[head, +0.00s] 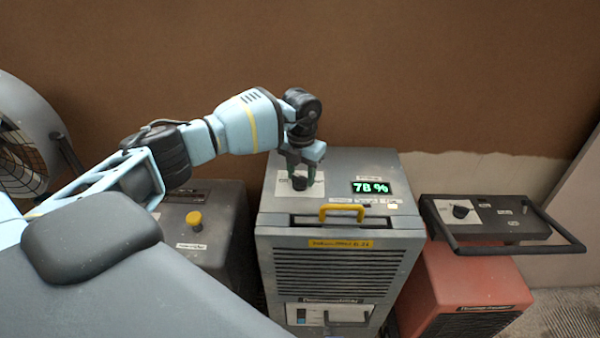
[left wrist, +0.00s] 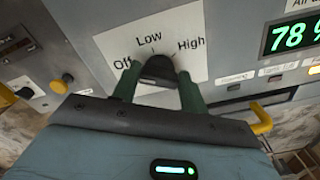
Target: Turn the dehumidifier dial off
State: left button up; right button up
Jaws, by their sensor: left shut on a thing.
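The dehumidifier (head: 335,262) is the grey box in the middle of the head view, with a green 78 % display (head: 370,187) on its top panel. Its black dial (head: 300,183) sits on a white label at the left of that panel. In the left wrist view the dial (left wrist: 158,68) lies below the words Off, Low and High; its upper edge is near Low, but its exact pointer is hard to make out. My left gripper (head: 302,170) reaches down from above, and its green fingers (left wrist: 157,85) are shut on the dial from both sides. My right gripper is not in view.
A yellow handle (head: 341,211) stands up at the panel's front. A grey machine with a yellow knob (head: 194,218) is at the left, and a fan (head: 25,140) beyond it. A red machine (head: 465,285) with its own dial (head: 461,211) and black handle stands at the right.

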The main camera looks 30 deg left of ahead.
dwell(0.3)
pick_arm(q)
jog(key=o, duration=1)
jog(key=shift+r, duration=0.1)
notch_tip(320, 180, up, 8)
jog(key=shift+f, duration=0.15)
